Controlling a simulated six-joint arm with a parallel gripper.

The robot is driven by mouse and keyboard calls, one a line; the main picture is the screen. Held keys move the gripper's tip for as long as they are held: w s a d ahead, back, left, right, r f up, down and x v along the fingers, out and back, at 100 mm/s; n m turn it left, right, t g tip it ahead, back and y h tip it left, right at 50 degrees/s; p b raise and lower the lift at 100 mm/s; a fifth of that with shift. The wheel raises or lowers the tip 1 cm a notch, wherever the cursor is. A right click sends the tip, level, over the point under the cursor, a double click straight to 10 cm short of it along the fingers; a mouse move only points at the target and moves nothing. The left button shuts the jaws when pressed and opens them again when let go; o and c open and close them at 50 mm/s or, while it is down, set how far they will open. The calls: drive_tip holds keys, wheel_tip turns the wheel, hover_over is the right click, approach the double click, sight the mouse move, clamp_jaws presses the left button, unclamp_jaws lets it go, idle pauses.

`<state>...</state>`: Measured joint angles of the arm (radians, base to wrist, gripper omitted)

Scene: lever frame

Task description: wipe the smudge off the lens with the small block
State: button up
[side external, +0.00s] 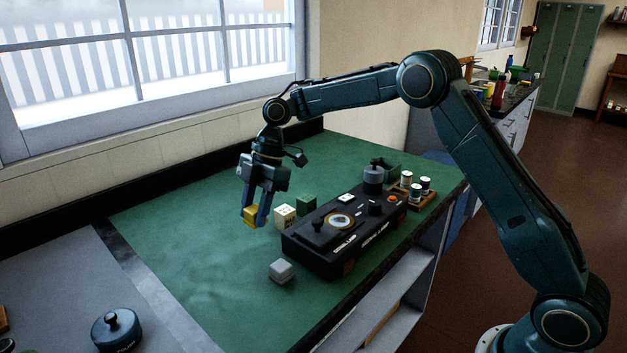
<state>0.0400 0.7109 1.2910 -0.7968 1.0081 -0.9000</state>
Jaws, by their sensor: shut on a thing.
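My gripper (254,218) points down near the back left of the green mat and is shut on a small yellow block (250,217). I cannot tell whether the block touches the mat or is just above it. To its right lies a long black device (318,257) with white lettering on its front. A round lens (340,221) with a pale rim sits on the device's top, apart from my gripper. The smudge is too small to make out.
A white dotted block (285,216) and a green block (307,204) stand between my gripper and the device. A grey block (281,271) lies in front. A wooden rack (420,198) holds several small jars at right. The mat's front left is clear.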

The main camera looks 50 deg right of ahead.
sight(326, 219)
drive_tip(key=s+d, duration=0.1)
drive_tip(key=d, duration=0.2)
drive_tip(key=s+d+r, duration=0.1)
drive_tip(key=s+d, duration=0.1)
drive_tip(key=d, duration=0.1)
drive_tip(key=s+d+r, duration=0.1)
drive_tip(key=d, duration=0.1)
drive_tip(key=shift+s+d+r, duration=0.1)
drive_tip(key=shift+s+d, duration=0.1)
drive_tip(key=shift+d, duration=0.2)
drive_tip(key=s+d+r, duration=0.2)
drive_tip(key=s+d, duration=0.6)
drive_tip(key=shift+w+f, duration=0.1)
drive_tip(key=shift+f, duration=3.95)
drive_tip(key=shift+w, duration=0.85)
drive_tip(key=shift+c, duration=0.4)
drive_tip(key=shift+w, duration=2.05)
drive_tip(key=shift+s, duration=2.95)
wheel_tip(326, 219, up, 8)
